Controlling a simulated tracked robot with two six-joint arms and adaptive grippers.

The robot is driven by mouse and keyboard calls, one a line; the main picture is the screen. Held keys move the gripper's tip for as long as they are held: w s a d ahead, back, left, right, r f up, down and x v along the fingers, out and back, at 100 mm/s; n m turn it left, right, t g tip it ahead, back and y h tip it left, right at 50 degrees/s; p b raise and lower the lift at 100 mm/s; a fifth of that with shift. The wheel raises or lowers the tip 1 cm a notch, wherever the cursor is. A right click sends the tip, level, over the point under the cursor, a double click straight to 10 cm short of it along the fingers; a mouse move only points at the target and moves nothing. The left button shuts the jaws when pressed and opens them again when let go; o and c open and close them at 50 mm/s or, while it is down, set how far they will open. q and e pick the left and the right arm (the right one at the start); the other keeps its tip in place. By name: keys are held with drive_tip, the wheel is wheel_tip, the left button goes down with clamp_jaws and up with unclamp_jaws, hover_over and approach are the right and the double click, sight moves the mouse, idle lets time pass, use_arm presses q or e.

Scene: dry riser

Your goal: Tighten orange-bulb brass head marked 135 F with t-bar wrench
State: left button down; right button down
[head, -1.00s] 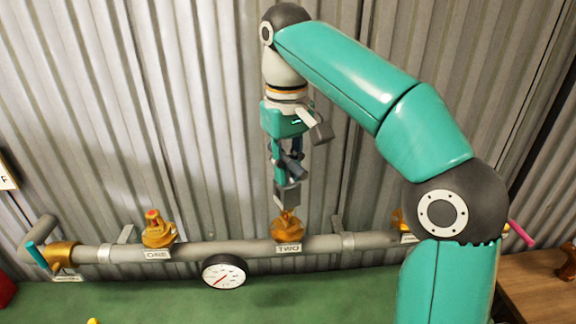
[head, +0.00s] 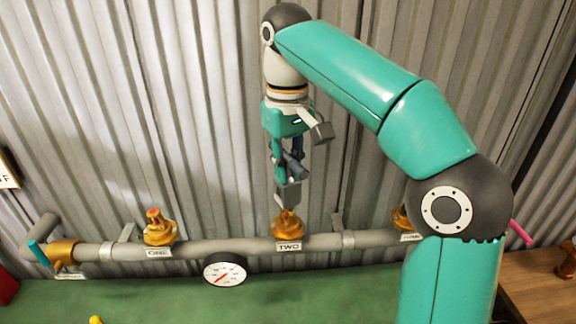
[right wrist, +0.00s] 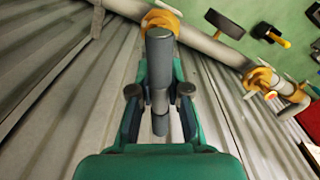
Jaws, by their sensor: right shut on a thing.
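My right gripper (head: 287,160) hangs over the position labelled TWO, shut on the grey t-bar wrench (head: 289,193). The wrench stands upright, its lower end at the brass fitting (head: 287,224) on the pipe at TWO. That end covers the top of the fitting, so I cannot see a bulb colour or a 135 F mark. In the right wrist view the wrench (right wrist: 159,75) lies between the fingers, with the brass fitting (right wrist: 161,20) beyond its end. My left gripper is not in view.
A brass head with a red top (head: 155,227) sits at ONE. Another brass fitting (head: 401,218) is partly behind my right arm. A round gauge (head: 225,271) hangs below the grey pipe (head: 215,248). A corrugated metal wall (head: 150,110) stands close behind.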

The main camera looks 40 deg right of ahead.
sight(288, 190)
drive_tip(key=shift+f+b, duration=2.35)
drive_tip(key=shift+f, duration=0.6)
drive_tip(key=shift+r, duration=0.15)
drive_tip(key=shift+r+p, duration=2.6)
drive_tip(key=shift+p, duration=0.4)
drive_tip(key=shift+p, duration=0.4)
drive_tip(key=shift+f+b, duration=1.8)
drive_tip(key=shift+f, duration=0.6)
